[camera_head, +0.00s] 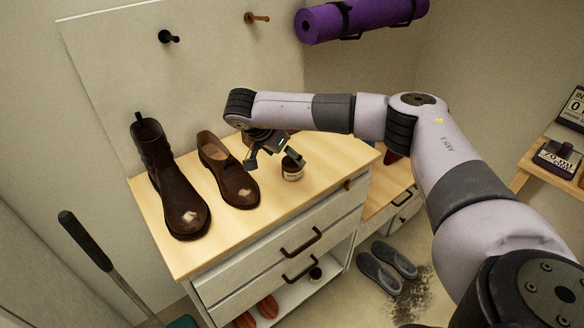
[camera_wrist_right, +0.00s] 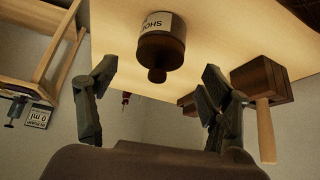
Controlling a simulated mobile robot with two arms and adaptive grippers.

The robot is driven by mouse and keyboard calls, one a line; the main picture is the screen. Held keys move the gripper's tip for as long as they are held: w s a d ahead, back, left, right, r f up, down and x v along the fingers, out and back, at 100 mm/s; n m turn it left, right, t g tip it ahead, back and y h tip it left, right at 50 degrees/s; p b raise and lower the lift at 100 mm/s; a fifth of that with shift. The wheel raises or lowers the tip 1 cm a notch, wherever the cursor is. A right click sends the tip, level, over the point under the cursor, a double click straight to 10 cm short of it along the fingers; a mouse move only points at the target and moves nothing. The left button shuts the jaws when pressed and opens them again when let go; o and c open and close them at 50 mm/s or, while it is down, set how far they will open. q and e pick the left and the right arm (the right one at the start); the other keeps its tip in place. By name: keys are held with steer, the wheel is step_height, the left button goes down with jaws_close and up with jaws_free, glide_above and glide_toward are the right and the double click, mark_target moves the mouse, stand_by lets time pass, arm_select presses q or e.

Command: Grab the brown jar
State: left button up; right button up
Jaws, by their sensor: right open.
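The brown jar (camera_head: 292,172) stands on the wooden cabinet top, with a pale label around it. In the right wrist view the jar (camera_wrist_right: 161,48) appears upside down, its knobbed dark lid pointing toward the space between my fingers. My right gripper (camera_head: 274,158) is open and empty, close to the jar on its left and above. In the wrist view its two fingers are spread wide and the jar shows beyond them, apart from both. In the head view the gripper covers part of the jar's top. My left gripper is not in view.
A brown shoe (camera_head: 232,178) and a tall boot (camera_head: 172,185) stand left of the jar. A dark block with a wooden handle (camera_wrist_right: 265,130) lies beside the jar in the wrist view. The cabinet top (camera_head: 278,220) is clear in front. Grey slippers (camera_head: 387,267) lie on the floor.

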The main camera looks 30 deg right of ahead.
steer(key=x, duration=0.4)
steer(key=shift+d+f, duration=0.15)
steer(key=shift+d, duration=0.15)
steer(key=shift+c, duration=0.3)
steer(key=c, duration=1.6)
